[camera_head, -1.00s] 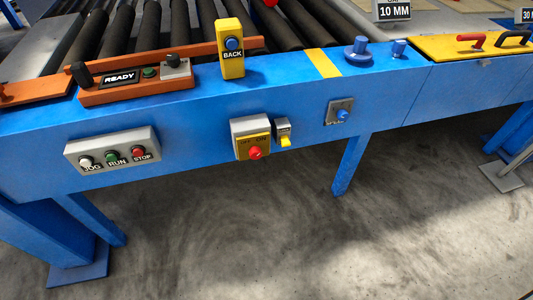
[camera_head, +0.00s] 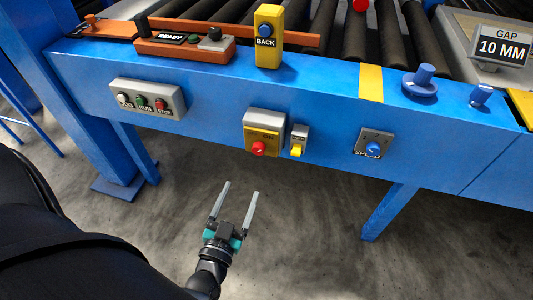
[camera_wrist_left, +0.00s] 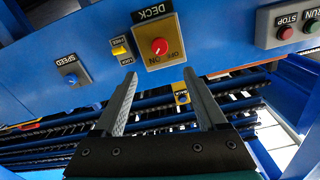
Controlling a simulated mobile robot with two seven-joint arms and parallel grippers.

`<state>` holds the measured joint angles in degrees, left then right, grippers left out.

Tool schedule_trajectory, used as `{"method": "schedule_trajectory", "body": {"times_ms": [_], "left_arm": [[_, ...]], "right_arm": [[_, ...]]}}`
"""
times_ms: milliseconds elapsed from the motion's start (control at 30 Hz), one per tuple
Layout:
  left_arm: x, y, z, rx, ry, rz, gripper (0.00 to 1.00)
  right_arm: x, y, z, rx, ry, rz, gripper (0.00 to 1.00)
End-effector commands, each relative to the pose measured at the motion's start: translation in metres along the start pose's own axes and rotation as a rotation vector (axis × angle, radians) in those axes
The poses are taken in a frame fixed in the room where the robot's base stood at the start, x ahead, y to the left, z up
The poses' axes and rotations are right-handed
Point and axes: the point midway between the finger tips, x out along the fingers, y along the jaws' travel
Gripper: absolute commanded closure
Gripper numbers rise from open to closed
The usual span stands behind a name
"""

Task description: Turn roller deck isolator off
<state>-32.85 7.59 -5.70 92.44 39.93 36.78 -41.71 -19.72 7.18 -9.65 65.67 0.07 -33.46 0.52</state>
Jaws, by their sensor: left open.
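The deck isolator (camera_head: 264,124) is a grey box with a yellow plate marked OFF and ON, on the blue front beam. Its red knob (camera_head: 258,148) sits on the lower part of the plate. In the left wrist view the isolator, with a DECK label, and its red knob (camera_wrist_left: 159,46) show ahead of the fingers. I cannot tell for sure which mark the knob points to. My left gripper (camera_head: 242,188) is open and empty, below the isolator and apart from it. In the left wrist view its fingertips (camera_wrist_left: 158,73) flank the space before the box. My right gripper is out of view.
Beside the isolator is a small yellow switch (camera_head: 297,150), labelled FREE and LOCK in the wrist view. A blue SPEED knob (camera_head: 373,149) is further right. A box of JOG, RUN and STOP buttons (camera_head: 148,99) is left. The floor below the beam is clear.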

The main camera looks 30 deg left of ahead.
Motion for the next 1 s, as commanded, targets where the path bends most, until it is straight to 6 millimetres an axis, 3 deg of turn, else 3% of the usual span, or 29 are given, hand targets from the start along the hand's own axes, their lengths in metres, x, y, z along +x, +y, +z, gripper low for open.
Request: {"method": "schedule_trajectory", "body": {"times_ms": [600,1000], "left_arm": [[0.101,0.002,0.001,-0.002,0.002,0.003,0.26],[0.141,0.001,0.001,-0.001,0.0,0.003,0.26]], "right_arm": [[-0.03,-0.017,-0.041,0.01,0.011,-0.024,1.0],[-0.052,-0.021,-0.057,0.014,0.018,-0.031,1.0]]}}
